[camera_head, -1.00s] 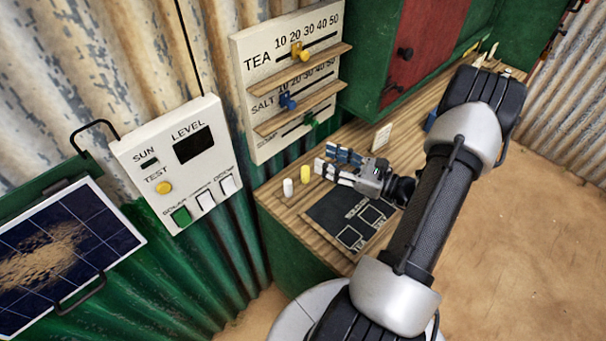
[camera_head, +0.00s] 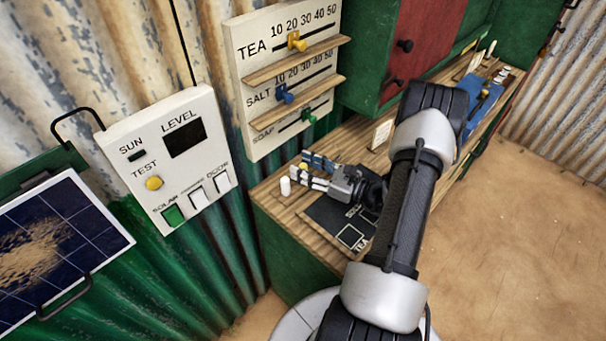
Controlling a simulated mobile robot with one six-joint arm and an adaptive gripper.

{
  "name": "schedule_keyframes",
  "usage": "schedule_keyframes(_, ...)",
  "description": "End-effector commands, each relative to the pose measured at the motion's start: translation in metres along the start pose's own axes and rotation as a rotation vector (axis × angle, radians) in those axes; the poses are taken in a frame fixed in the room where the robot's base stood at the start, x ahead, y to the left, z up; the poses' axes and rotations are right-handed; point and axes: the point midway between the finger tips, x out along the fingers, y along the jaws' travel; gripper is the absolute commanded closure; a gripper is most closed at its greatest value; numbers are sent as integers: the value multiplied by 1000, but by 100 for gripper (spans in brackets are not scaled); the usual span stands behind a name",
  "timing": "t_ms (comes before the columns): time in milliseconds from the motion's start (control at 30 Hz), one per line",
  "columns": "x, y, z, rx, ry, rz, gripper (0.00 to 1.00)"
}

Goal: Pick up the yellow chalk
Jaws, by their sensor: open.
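The yellow chalk (camera_head: 304,166) stands on the wooden counter (camera_head: 275,196) near its left end. Only a small yellow part of it shows between the fingers of my gripper (camera_head: 300,167). My gripper is open, with one finger on each side of the chalk. Whether either finger touches it, I cannot tell. A white chalk (camera_head: 285,186) stands upright just left of the nearer finger.
A dark board (camera_head: 325,213) with outlined squares lies under my gripper. The slider panel (camera_head: 245,80) with wooden ledges rises behind the chalks. A white card (camera_head: 381,135) stands on the counter, and a blue object (camera_head: 485,98) sits farther right.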

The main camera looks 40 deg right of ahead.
Motion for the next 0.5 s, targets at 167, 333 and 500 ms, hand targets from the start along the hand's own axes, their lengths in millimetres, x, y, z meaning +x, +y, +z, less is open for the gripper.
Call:
schedule_keyframes(167,8,0,0,0,0,-1,56)
schedule_keyframes(333,8,0,0,0,0,-1,58)
schedule_keyframes(500,8,0,0,0,0,-1,69)
